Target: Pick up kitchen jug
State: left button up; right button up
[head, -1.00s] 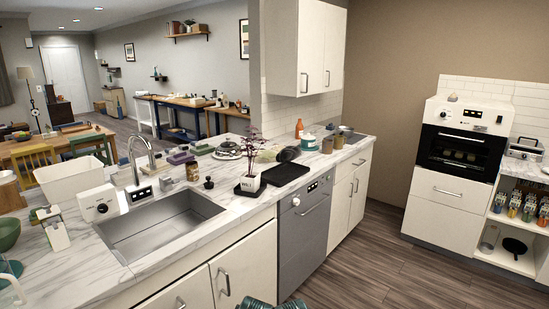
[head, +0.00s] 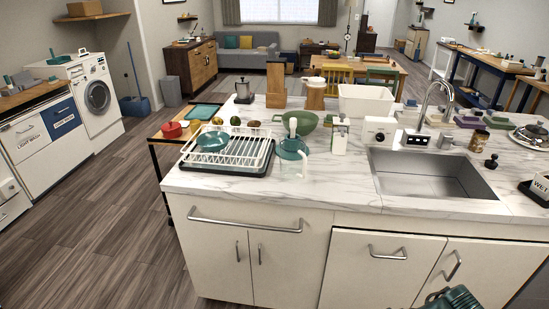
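A clear jug with a teal lid (head: 292,150) stands upright on the marble counter, just right of the white dish rack. Which of these the task calls the kitchen jug is not labelled; the teal-lidded one looks most like a jug.
The dish rack (head: 247,166) holds a teal bowl (head: 213,141). A green bowl (head: 303,121) sits behind the jug, and a white soap bottle (head: 339,140) to its right. The sink (head: 430,177) is farther right. Open wood floor (head: 110,220) lies left of the counter.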

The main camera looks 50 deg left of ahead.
aim_at(293, 159)
jog(key=u, duration=1.6)
jog(key=l, duration=0.15)
jog(key=i+u, duration=0.05)
